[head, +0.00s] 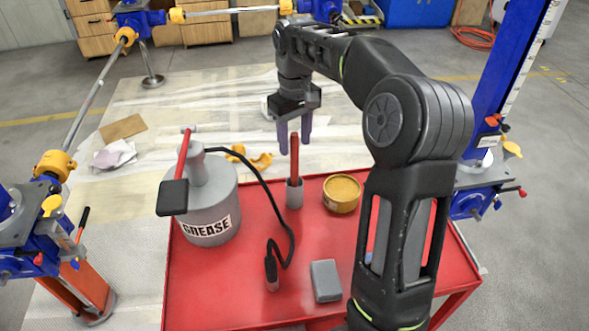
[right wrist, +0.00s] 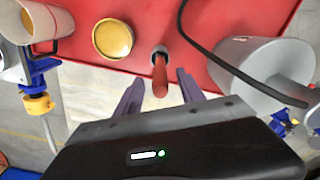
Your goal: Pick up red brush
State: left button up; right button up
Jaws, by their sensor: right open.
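The red brush (head: 294,158) stands upright in a small grey cup (head: 294,194) on the red cart top, with its red handle pointing up. In the right wrist view the red handle (right wrist: 160,76) rises between the two purple fingers. My right gripper (head: 293,146) is open and empty, pointing down, with its fingertips around the level of the handle's top. In the right wrist view my right gripper (right wrist: 156,88) has one finger on each side of the handle, with gaps. The brush's lower end is hidden in the cup. My left gripper is not in view.
A grey grease can (head: 205,205) with a black hose stands left of the cup. A yellow tin (head: 342,193) stands close on its right. A grey block (head: 325,281) lies on the red cart (head: 215,290) nearer the front. Blue screw jacks (head: 500,90) stand around.

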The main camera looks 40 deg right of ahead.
aim_at(294, 156)
jog(key=shift+f+p, duration=0.4)
jog(key=shift+f, duration=2.25)
grip_shut()
